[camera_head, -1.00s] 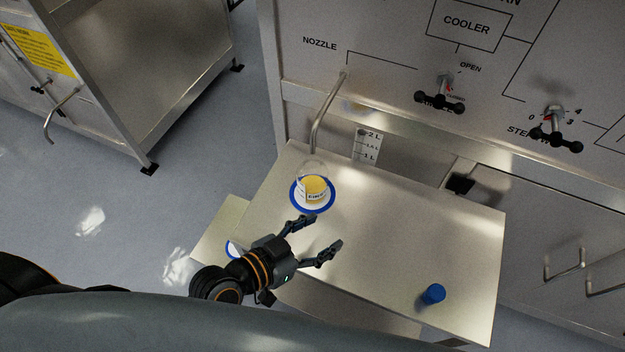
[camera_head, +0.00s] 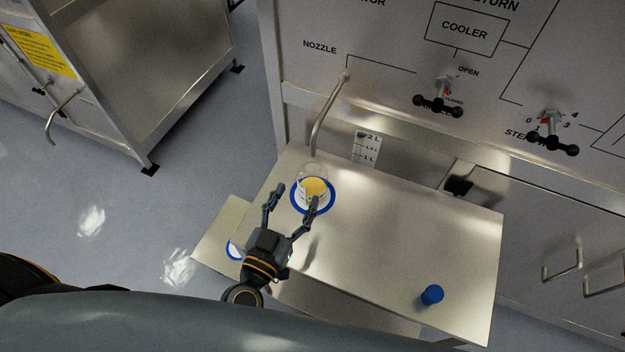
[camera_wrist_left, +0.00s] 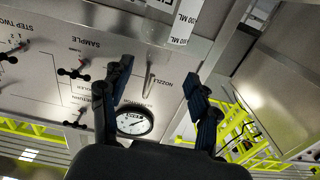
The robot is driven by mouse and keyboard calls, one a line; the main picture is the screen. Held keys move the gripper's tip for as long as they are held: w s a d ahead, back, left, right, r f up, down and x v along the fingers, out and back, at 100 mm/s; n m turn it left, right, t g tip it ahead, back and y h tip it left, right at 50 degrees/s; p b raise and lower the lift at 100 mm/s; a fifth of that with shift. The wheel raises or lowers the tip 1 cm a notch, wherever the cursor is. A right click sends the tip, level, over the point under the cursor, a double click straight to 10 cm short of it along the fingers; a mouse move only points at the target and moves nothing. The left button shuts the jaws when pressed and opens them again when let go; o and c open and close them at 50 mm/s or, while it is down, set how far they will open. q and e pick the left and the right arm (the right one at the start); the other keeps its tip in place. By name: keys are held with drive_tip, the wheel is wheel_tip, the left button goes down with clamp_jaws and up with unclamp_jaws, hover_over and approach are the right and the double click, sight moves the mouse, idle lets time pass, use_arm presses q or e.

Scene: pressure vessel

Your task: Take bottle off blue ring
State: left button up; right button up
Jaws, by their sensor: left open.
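A clear bottle with yellow contents and a label (camera_head: 314,186) stands upright on the blue ring (camera_head: 327,207) on the metal table, below the nozzle pipe's tip. My left gripper (camera_head: 293,194) is open and empty, at the bottle's near left side. Its right finger overlaps the bottle's lower edge in the head view; I cannot tell whether it touches. In the left wrist view the open fingers (camera_wrist_left: 160,100) have no bottle between them. My right gripper is not in view.
The metal table (camera_head: 400,245) is mostly bare. A blue cap (camera_head: 432,294) stands at its near right. The bent nozzle pipe (camera_head: 325,115) hangs just behind the bottle. A panel with black valve handles (camera_head: 437,106) rises behind. A second blue ring (camera_head: 234,250) lies partly hidden on a lower shelf.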

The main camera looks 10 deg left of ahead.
sight(309, 174)
use_arm(q)
drive_tip(key=w, duration=0.3)
drive_tip(key=w+d, duration=0.1)
drive_tip(key=w, duration=0.2)
drive_tip(key=w+d+p, duration=0.1)
drive_tip(key=w, duration=0.2)
drive_tip(key=shift+w+f, duration=0.1)
drive_tip(key=shift+w, duration=0.05)
clamp_jaws()
